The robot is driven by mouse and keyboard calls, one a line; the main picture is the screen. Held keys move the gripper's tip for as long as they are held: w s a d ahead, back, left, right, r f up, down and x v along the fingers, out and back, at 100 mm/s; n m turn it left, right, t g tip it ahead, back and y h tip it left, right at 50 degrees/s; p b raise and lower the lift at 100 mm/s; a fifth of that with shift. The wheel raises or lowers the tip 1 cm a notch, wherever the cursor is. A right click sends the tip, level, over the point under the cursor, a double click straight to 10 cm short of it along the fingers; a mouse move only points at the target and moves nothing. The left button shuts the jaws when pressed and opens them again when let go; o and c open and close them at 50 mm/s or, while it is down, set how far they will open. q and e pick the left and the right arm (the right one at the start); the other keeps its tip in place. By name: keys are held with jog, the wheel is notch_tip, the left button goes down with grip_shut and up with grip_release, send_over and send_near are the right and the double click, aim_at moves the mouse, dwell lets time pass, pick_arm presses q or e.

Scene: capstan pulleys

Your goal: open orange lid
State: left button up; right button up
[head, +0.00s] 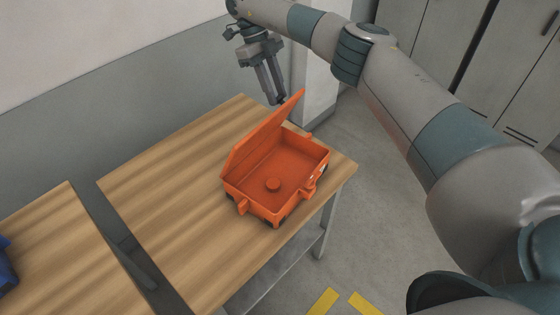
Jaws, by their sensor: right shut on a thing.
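The orange case (295,165) sits on the wooden table near its right end. Its orange lid (262,136) stands up, tilted open along the far left side, and the inside of the case shows. What lies between the fingertips is too small to make out clearly. My left gripper is not in view.
The wooden table (170,195) is bare to the left of the case. A second table (60,250) stands across a narrow gap, with a blue object (6,268) at its left. Grey lockers (480,60) stand at the back right. Yellow marks (345,302) are on the floor.

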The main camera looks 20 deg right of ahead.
jog(key=shift+w+a+r+b, duration=0.15)
jog(key=shift+w+a+b, duration=0.3)
jog(key=shift+w, duration=0.4)
jog(key=shift+w+a+r+b, duration=0.1)
jog(key=shift+w+a+b, duration=0.35)
jog(key=shift+w, duration=0.4)
jog(key=shift+a+r, duration=0.1)
